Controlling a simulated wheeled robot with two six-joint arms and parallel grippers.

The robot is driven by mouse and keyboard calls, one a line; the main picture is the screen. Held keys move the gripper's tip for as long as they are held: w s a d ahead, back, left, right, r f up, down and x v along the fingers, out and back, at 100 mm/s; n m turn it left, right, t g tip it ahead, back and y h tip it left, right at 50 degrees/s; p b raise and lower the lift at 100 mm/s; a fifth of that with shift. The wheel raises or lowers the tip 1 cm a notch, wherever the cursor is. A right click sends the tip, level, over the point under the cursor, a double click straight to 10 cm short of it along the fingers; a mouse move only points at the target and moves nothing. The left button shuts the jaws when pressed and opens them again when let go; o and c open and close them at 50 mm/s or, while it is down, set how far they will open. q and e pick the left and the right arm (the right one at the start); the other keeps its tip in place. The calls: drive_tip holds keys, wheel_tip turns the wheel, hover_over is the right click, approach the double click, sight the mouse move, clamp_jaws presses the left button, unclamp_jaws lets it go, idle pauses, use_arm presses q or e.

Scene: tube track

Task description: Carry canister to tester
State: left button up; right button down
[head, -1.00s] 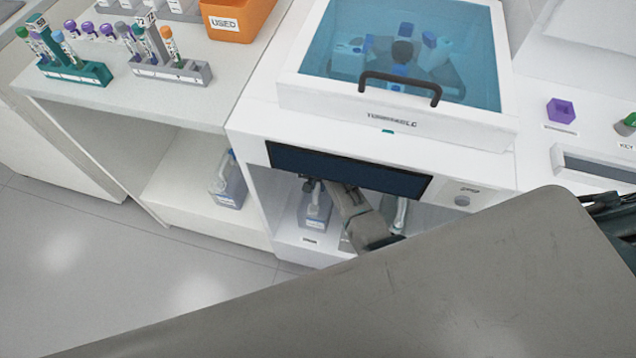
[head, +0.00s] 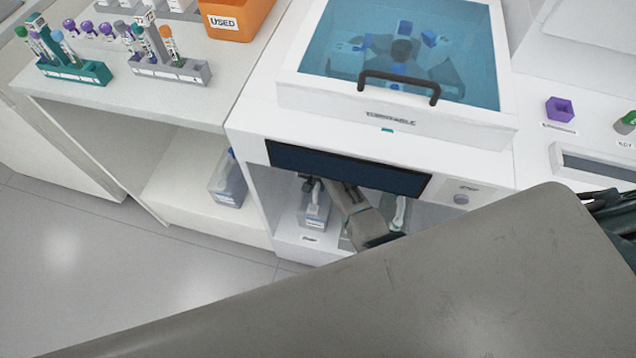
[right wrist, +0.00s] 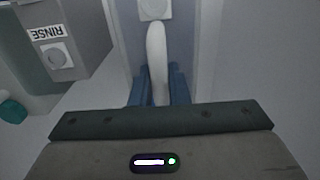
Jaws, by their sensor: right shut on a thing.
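My right gripper (head: 312,184) reaches into the open bay under the dark screen of a white machine. It is shut at the top of a pale canister (head: 315,210) standing at the bay's left. In the right wrist view the blue-grey fingers (right wrist: 159,88) close around a white curved handle (right wrist: 157,55); most of the body below is hidden. A second canister (head: 398,213) stands to the right in the bay, partly behind my arm. No label reading tester is legible. My left gripper is not in view.
The machine has a blue see-through lid (head: 465,50) with a black handle over a turntable. Another canister (head: 228,182) stands on the shelf at left. The right wrist view shows a grey block labelled RINSE (right wrist: 62,58). Tube racks (head: 75,70) and an orange bin (head: 240,15) stand on the counter.

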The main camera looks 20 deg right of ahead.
drive_tip(key=shift+w+f, duration=0.1)
idle(0.5)
drive_tip(key=c, duration=1.3)
unclamp_jaws()
drive_tip(key=shift+s+f, duration=0.2)
drive_tip(key=shift+s, duration=0.05)
wheel_tip(320, 180, up, 6)
drive_tip(key=shift+w+r+p, duration=0.15)
drive_tip(key=shift+r+p, duration=0.05)
drive_tip(key=shift+p, duration=0.3)
drive_tip(key=shift+r, duration=0.7)
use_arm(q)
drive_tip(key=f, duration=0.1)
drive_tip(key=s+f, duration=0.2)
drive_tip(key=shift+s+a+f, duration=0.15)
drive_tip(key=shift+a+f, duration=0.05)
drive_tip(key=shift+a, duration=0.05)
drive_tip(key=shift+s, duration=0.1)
use_arm(e)
drive_tip(key=shift+a, duration=0.1)
